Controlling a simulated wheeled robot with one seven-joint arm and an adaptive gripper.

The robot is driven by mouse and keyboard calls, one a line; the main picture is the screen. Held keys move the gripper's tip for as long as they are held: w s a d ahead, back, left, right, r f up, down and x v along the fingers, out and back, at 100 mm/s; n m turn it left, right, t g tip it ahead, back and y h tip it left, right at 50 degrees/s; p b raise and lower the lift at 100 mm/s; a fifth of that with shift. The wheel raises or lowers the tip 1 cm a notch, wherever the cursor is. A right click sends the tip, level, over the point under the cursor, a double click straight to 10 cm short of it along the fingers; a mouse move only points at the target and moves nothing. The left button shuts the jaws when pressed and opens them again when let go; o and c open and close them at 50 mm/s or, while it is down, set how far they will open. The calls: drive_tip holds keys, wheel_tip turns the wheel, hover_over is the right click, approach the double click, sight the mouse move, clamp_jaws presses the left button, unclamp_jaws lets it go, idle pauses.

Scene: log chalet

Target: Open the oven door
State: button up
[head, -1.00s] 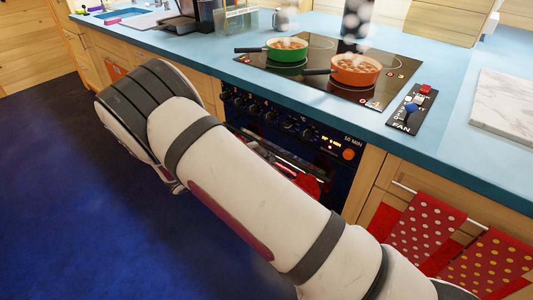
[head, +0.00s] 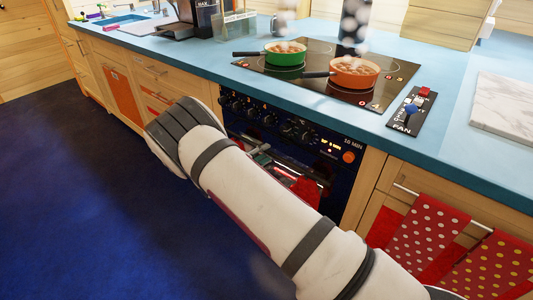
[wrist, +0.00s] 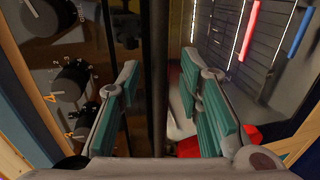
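The oven (head: 292,128) is dark, with a row of knobs, built in under the cooktop. In the head view my arm hides most of its door (head: 338,190). Red and a bright strip show behind the arm. My gripper (head: 262,158) is at the oven front, just below the knobs, and mostly hidden there. In the wrist view my gripper (wrist: 160,90) is open, its green-padded fingers apart on either side of a dark bar (wrist: 157,60). I cannot tell whether the bar is the door's handle or edge, or whether the fingers touch it. Knobs (wrist: 70,82) are at left.
A green pan (head: 286,56) and an orange pan (head: 354,73) steam on the cooktop (head: 312,88). A fan switch panel (head: 408,112) is to their right. Dotted red towels (head: 424,230) hang at the right cabinet. The blue floor (head: 90,200) at left is clear.

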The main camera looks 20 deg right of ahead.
drive_tip(key=shift+x, duration=1.15)
clamp_jaws()
